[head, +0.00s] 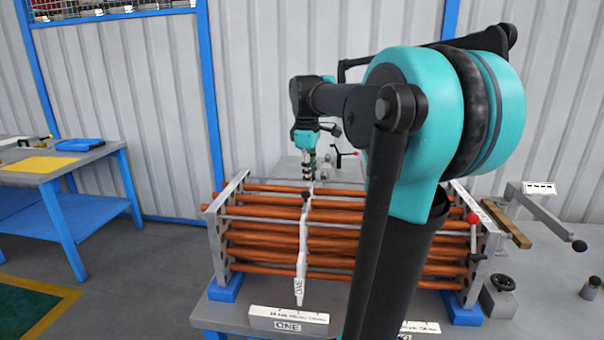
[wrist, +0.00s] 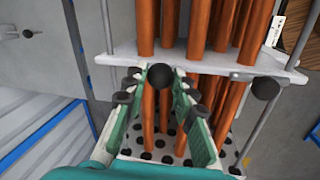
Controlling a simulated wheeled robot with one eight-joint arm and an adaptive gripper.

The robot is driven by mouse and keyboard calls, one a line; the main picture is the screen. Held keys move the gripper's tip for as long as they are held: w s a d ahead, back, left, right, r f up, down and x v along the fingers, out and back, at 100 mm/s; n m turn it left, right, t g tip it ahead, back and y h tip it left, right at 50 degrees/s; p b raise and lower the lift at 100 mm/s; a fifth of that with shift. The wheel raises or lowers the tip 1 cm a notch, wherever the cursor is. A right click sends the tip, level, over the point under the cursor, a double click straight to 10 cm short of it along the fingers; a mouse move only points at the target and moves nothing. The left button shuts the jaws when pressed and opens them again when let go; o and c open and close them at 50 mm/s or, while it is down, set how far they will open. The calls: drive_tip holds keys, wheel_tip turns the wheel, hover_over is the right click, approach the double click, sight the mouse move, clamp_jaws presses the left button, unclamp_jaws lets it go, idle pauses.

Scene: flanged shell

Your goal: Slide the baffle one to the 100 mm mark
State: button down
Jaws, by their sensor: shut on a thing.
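Baffle one (head: 303,240) is a thin pale plate standing across the copper tubes, with a pointer labelled ONE hanging at its front. The pointer's lower tip is above the scale strip marked ONE (head: 288,320), a little right of the strip's middle. The strip's millimetre figures are too small to read surely. My gripper (head: 309,176) is over the back top of the baffle. In the wrist view, my gripper (wrist: 158,88) is shut on the black knob (wrist: 160,76) at the edge of the baffle plate (wrist: 195,62).
Copper tubes (head: 260,237) run between a left end plate (head: 218,245) and a right end plate. My arm hides part of the right side. A red-knobbed lever (head: 473,219) stands at the right end. A second scale strip (head: 421,327) is partly hidden. A blue-framed table (head: 65,190) stands left.

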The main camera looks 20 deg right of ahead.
drive_tip(key=c, duration=1.2)
unclamp_jaws()
drive_tip(key=r, duration=0.4)
drive_tip(key=s+a+r, duration=0.1)
drive_tip(key=r, duration=0.3)
drive_tip(key=s+r, duration=0.1)
drive_tip(key=r, duration=0.2)
drive_tip(key=shift+a+r, duration=0.15)
drive_tip(key=shift+r, duration=0.25)
